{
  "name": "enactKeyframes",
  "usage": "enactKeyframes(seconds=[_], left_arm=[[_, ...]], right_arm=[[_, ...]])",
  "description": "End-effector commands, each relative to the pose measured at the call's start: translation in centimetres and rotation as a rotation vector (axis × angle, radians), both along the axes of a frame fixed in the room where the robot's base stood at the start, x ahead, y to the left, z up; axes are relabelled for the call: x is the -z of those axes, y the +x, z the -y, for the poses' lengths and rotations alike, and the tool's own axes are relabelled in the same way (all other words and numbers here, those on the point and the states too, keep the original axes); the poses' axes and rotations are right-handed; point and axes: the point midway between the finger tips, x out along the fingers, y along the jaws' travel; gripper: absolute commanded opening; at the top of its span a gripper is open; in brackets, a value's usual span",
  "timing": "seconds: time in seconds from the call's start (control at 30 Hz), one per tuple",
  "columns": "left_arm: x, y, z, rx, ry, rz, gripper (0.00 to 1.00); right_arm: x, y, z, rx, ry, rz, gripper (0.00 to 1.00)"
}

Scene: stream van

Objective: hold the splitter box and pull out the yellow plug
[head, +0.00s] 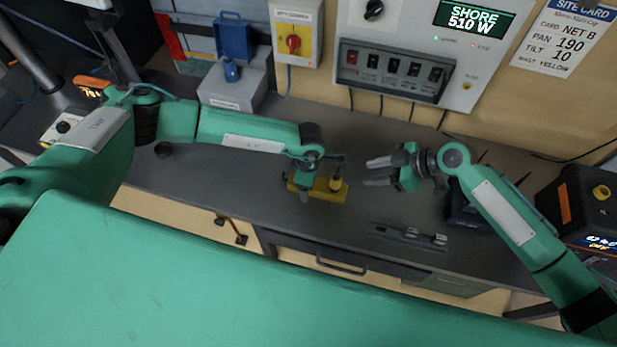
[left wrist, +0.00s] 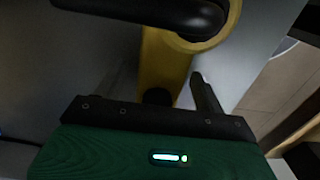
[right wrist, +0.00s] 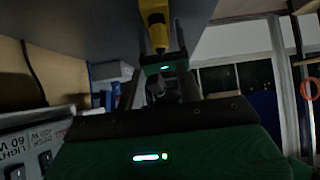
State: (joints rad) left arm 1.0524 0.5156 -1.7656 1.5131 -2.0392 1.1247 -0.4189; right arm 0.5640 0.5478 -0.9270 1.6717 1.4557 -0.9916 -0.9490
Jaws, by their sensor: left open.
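The yellow splitter box (head: 325,192) lies on the dark worktop, partly hidden by my left gripper (head: 303,188). The yellow plug (head: 336,183), with a dark top, stands upright at the box's right part. My left gripper reaches down over the box's left part; its jaws are open. In the left wrist view the yellow box (left wrist: 166,65) runs between the fingers; I cannot tell whether they touch it. My right gripper (head: 379,172) is open and empty, to the right of the plug and apart from it, fingers pointing left. The right wrist view shows a yellow part (right wrist: 155,28) ahead.
A panel with a switch row (head: 390,71) and a grey box with a blue cover (head: 236,80) stand along the back. A flat dark rail (head: 407,236) lies near the front edge. A black case (head: 580,205) stands at the right. Worktop behind the splitter box is clear.

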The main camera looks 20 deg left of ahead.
Motion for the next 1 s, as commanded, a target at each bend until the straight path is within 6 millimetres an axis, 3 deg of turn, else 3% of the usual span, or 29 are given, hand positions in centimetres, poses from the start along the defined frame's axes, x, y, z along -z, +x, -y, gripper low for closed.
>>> enactKeyframes(seconds=[0.17, 0.2, 0.47, 0.7, 1.0], left_arm=[[0.0, 0.0, 0.0, 0.0, 0.0, 0.0, 0.71], [0.0, 0.0, 0.0, 0.0, 0.0, 0.0, 0.67], [0.0, 0.0, 0.0, 0.0, 0.0, 0.0, 0.16], [0.0, 0.0, 0.0, 0.0, 0.0, 0.0, 0.14], [0.0, 0.0, 0.0, 0.0, 0.0, 0.0, 0.14]], right_arm=[[0.0, 0.0, 0.0, 0.0, 0.0, 0.0, 0.36], [0.0, 0.0, 0.0, 0.0, 0.0, 0.0, 0.36], [0.0, 0.0, 0.0, 0.0, 0.0, 0.0, 0.36], [-0.2, 0.0, -0.1, -0.009, -0.008, 0.008, 0.82], [-3.0, -0.5, -1.8, -0.146, -0.211, 0.173, 0.82]])
